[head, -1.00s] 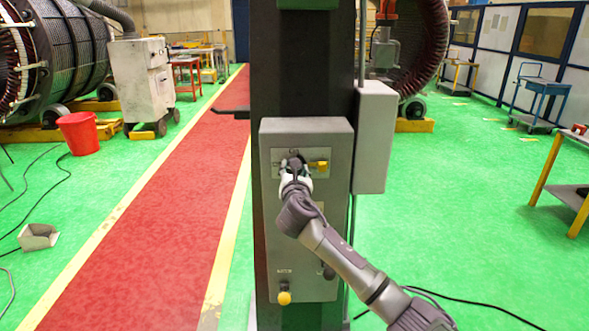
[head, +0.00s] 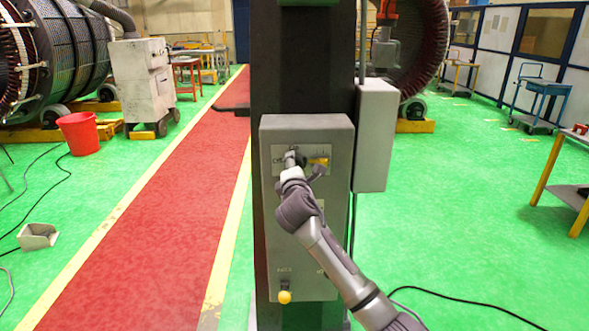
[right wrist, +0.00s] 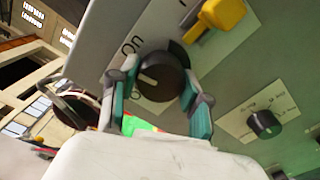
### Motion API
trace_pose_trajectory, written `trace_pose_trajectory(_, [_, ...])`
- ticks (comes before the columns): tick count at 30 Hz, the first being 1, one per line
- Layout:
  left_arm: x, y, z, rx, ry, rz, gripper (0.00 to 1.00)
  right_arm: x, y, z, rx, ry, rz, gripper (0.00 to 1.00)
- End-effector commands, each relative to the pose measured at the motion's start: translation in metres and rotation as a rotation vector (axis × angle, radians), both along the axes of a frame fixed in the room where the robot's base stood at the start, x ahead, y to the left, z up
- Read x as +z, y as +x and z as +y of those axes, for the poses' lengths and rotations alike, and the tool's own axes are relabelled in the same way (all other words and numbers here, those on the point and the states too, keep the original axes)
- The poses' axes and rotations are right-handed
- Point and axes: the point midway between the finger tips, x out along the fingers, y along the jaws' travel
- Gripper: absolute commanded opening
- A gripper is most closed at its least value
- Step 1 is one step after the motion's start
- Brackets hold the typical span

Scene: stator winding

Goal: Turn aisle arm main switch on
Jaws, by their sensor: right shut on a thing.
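The grey switch box (head: 310,245) is fixed to a dark column. The main switch, a round black knob (right wrist: 168,72), sits on its pale upper plate. In the right wrist view the word "On" is printed beside the knob, and a light mark on the knob points left, roughly between the labels. My right gripper (head: 292,163) is shut on the black knob; its fingers show on both sides of it in the right wrist view (right wrist: 158,88). In the head view the gripper hides most of the knob. My left gripper is not in view.
A yellow handle (right wrist: 222,18) is close beside the knob. A smaller black knob (right wrist: 265,124) and a yellow button (head: 285,297) are also on the box. A second grey box (head: 375,135) juts out to the right.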

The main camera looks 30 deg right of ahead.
Motion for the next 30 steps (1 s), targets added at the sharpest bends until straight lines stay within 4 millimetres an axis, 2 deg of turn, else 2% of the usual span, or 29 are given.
trace_pose_trajectory(1, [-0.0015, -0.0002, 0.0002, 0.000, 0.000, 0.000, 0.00, 0.0068, -0.0001, -0.0018, -0.001, 0.021, -0.030, 0.13])
trace_pose_trajectory(12, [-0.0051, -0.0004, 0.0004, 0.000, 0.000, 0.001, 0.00, 0.0086, -0.0001, -0.0021, 0.000, 0.140, -0.104, 0.13])
trace_pose_trajectory(28, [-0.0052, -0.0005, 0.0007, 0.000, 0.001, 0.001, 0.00, 0.0096, -0.0001, -0.0019, 0.001, 0.156, -0.115, 0.13])
trace_pose_trajectory(29, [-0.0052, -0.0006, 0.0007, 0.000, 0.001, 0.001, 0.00, 0.0095, -0.0001, -0.0020, 0.001, 0.156, -0.115, 0.53])
trace_pose_trajectory(30, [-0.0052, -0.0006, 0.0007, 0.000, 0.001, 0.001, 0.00, 0.0093, -0.0002, -0.0019, 0.001, 0.155, -0.115, 0.59])
